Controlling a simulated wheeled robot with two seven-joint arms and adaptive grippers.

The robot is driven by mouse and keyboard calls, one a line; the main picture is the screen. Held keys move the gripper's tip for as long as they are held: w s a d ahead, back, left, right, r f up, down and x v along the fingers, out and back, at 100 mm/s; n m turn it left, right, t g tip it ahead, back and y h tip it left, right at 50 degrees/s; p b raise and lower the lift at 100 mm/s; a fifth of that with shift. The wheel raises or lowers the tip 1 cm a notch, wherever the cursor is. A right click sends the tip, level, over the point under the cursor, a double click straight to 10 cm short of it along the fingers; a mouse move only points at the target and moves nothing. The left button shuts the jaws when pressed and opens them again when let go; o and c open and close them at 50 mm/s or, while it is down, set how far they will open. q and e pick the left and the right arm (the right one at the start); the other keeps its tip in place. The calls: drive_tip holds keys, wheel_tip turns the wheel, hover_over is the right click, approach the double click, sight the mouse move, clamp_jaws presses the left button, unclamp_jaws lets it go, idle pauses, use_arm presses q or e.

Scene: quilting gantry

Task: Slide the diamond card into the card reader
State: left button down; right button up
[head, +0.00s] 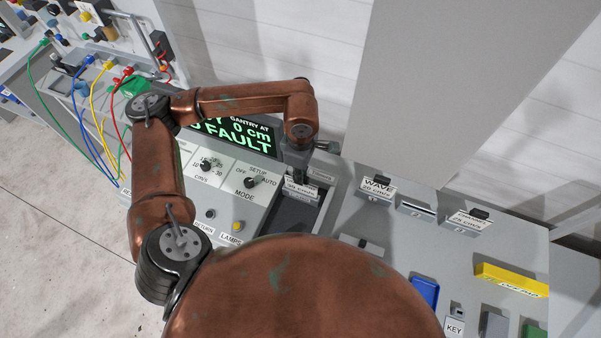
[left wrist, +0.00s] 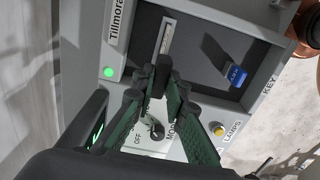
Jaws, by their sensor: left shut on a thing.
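My left gripper (head: 297,165) points down over the console, at the dark recess (head: 293,213) right of the mode panel. It is shut on the diamond card (head: 300,187), whose white label shows just below the fingers; its first word is not readable, the line below looks like 35 cm/s. In the left wrist view the closed fingers (left wrist: 162,75) have green inner sides, and a pale lettered strip (left wrist: 166,38) lies just beyond their tips. The card reader (left wrist: 115,42), marked Tillmora, shows a green light. I cannot tell whether the card is in its slot. My right gripper is out of view.
The WAVE card (head: 377,187) and another labelled card (head: 468,221) stand in holders to the right; the holder (head: 416,210) between them looks empty. A screen (head: 238,136) reads FAULT. A blue key tag (left wrist: 235,75), a yellow block (head: 511,279) and cables (head: 95,105) are nearby.

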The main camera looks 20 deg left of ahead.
use_arm(q)
drive_tip(key=c, duration=1.8)
unclamp_jaws()
drive_tip(key=shift+c, duration=0.2)
wheel_tip(320, 180, up, 12)
